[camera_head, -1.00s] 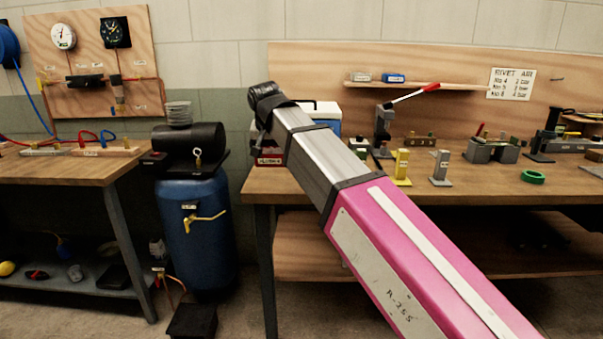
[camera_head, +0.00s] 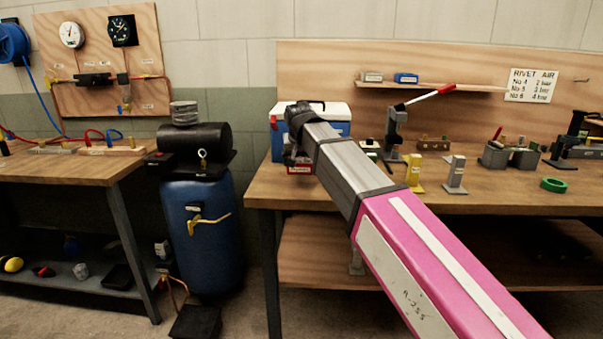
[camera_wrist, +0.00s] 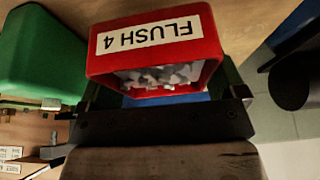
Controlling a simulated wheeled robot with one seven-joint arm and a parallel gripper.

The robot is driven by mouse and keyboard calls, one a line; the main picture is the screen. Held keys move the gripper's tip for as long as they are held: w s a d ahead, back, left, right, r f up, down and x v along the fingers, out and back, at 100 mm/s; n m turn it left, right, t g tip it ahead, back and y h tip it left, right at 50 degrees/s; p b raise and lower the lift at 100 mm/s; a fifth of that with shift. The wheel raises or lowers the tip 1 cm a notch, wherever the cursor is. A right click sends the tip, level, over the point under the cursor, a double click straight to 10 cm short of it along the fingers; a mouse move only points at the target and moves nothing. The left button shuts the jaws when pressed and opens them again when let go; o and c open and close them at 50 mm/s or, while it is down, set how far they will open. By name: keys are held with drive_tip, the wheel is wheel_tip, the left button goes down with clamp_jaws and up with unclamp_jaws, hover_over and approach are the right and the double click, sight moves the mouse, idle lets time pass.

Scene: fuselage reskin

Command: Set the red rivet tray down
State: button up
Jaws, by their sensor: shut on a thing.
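The red rivet tray (camera_wrist: 152,50) fills the upper middle of the wrist view. It has a white label reading "FLUSH 4", upside down there, and several small pale pieces show inside it. My gripper (camera_wrist: 160,115) is shut on the tray. In the head view a small red part of the tray (camera_head: 299,169) shows at the left end of the right bench (camera_head: 275,195), just below my wrist. My arm hides the rest of it. I cannot tell from these views whether the tray touches the bench top.
A blue and white cooler (camera_head: 338,118) stands behind my wrist. A blue compressor tank (camera_head: 203,230) stands left of the bench. A green object (camera_wrist: 40,55) is beside the tray.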

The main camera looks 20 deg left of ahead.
sight(301, 182)
drive_tip(key=shift+w+f, duration=0.15)
drive_tip(key=shift+w, duration=0.05)
drive_tip(key=shift+f, duration=2)
drive_tip(key=shift+f, duration=0.1)
drive_tip(key=o, duration=0.8)
drive_tip(key=v, duration=1.2)
drive_tip(key=shift+w, duration=0.1)
drive_tip(key=shift+w+d+f, duration=0.15)
drive_tip(key=shift+f, duration=0.8)
drive_tip(key=shift+x, duration=5.3)
